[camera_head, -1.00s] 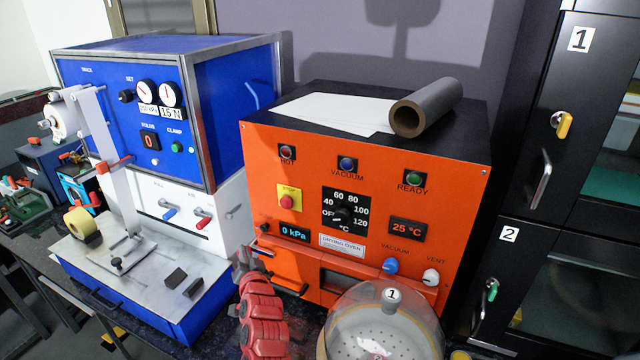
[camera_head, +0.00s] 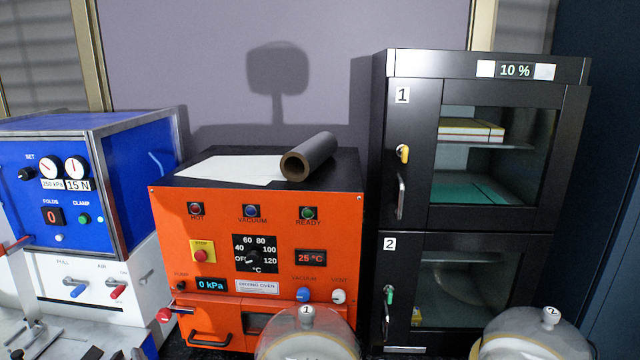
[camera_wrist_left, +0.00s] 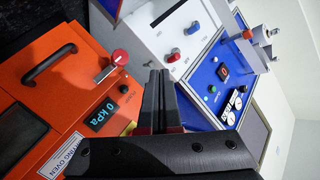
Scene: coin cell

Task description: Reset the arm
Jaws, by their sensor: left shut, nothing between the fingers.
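My left gripper (camera_wrist_left: 160,100) shows in the left wrist view. Its two dark fingers are shut together with nothing between them. They point toward the gap between the orange drying oven (camera_wrist_left: 65,90) and the blue and white machine (camera_wrist_left: 190,45). I see no contact between the fingers and either one. In the head view the oven (camera_head: 170,260) stands in the middle and the blue machine (camera_head: 145,190) at the left. I cannot make out either gripper in the head view.
A black two-door cabinet (camera_head: 480,219) stands right of the oven. Clear domes marked 1 (camera_head: 307,335) and 2 (camera_head: 525,338) stand along the front. A dark roll (camera_head: 318,150) and a white sheet (camera_head: 225,169) lie on the oven. A red knob (camera_head: 163,315) sticks out at the oven's left.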

